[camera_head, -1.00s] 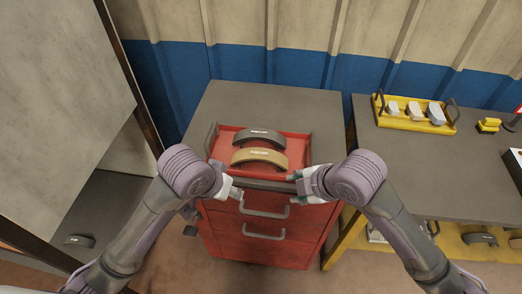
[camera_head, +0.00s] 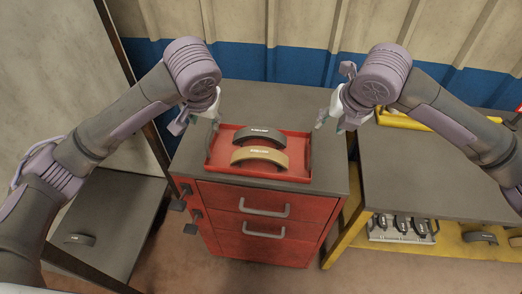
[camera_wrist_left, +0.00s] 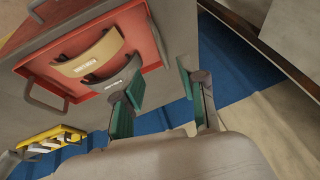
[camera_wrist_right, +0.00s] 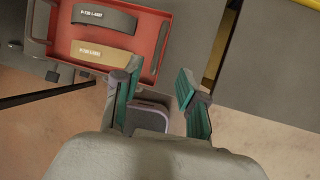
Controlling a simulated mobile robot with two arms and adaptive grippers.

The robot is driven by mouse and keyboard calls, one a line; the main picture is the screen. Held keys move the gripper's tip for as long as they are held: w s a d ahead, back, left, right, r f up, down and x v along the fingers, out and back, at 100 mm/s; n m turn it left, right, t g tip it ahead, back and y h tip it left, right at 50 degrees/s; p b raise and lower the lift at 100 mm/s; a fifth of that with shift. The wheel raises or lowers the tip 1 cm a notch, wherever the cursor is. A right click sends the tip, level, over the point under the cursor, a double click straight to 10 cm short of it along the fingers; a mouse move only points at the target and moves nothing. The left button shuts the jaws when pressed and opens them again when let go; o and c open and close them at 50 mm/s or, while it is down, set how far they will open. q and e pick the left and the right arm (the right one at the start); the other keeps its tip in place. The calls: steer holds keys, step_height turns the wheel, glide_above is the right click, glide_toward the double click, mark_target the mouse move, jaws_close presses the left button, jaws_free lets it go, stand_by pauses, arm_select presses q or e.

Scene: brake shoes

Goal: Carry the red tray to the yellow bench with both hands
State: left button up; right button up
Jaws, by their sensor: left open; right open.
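The red tray (camera_head: 224,141) lies on the grey top of a red drawer cabinet. It holds a dark brake shoe (camera_head: 264,135) and a tan brake shoe (camera_head: 260,155). My left gripper (camera_head: 196,116) is open and empty near the tray's back left corner. My right gripper (camera_head: 332,118) is open and empty near its back right corner. The tray also shows in the left wrist view (camera_wrist_left: 149,48) and the right wrist view (camera_wrist_right: 66,42), with dark handles at its ends, apart from the fingers. The yellow bench (camera_head: 425,182) stands to the right, with a grey top.
The red cabinet (camera_head: 262,212) has grey drawer pulls. A yellow tray (camera_head: 400,120) at the bench's back is partly hidden by my right arm. The bench's near top is clear. A parts rack (camera_head: 400,230) sits on its lower shelf. A wall panel and low shelf (camera_head: 110,215) stand left.

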mark_target(209, 136)
arm_select(q)
steer(key=x, duration=1.3)
steer(key=shift+w+f, duration=0.1)
steer(key=shift+f, duration=0.25)
arm_select(e)
steer(key=x, duration=1.3)
steer(key=shift+w+f, duration=0.1)
steer(key=shift+f, duration=0.25)
arm_select(q)
jaws_close()
arm_select(e)
jaws_close()
